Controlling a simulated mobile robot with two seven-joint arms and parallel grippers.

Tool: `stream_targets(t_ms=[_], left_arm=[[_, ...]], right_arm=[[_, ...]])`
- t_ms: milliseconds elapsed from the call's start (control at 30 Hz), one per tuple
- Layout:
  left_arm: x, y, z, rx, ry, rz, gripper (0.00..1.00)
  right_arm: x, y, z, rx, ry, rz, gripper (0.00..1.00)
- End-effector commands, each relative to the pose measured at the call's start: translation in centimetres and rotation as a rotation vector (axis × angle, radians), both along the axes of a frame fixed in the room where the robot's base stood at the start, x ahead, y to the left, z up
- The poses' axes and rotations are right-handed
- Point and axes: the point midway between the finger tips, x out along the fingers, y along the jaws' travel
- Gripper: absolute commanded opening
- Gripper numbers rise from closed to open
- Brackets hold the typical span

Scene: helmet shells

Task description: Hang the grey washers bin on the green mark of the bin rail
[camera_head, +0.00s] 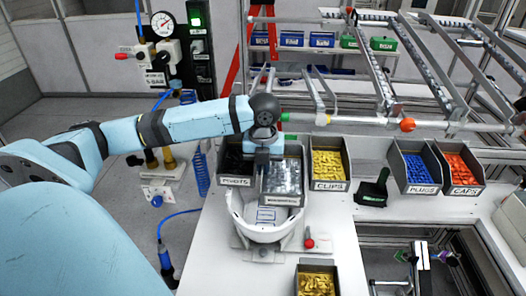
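The grey washers bin (283,199), filled with silvery pieces, is in the middle of the head view, its label facing me. It overlaps the rear of the white helmet shell (262,232) and looks raised above the table. My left gripper (263,162) points down at the bin's rear left and appears shut on its wall; the fingertips are mostly hidden. The bin rail (360,122) runs across behind the bin. My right gripper is not in view.
The pivots bin (237,181) and clips bin (331,186) flank the washers bin. Blue plugs (421,189) and red caps (464,190) bins stand right. A gold-filled bin (317,267) is in front. A dark green tool (373,188) lies right of the clips.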

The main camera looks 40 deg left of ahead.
Motion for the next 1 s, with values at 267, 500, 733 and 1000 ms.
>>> stream_targets(t_ms=[267, 500, 733, 1000], left_arm=[[1.3, 1.1, 0.0, -0.001, -0.001, 0.001, 0.00], [2.4, 2.0, 0.0, -0.001, -0.001, 0.001, 0.00], [3.5, 2.9, 0.1, 0.000, -0.001, 0.001, 0.00], [4.7, 4.0, 0.0, 0.000, 0.000, 0.001, 0.00]], right_arm=[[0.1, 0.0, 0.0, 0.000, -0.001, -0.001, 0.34], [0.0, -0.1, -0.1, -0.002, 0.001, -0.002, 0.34], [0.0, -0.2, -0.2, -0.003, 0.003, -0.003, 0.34], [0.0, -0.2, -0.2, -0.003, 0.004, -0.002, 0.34]])
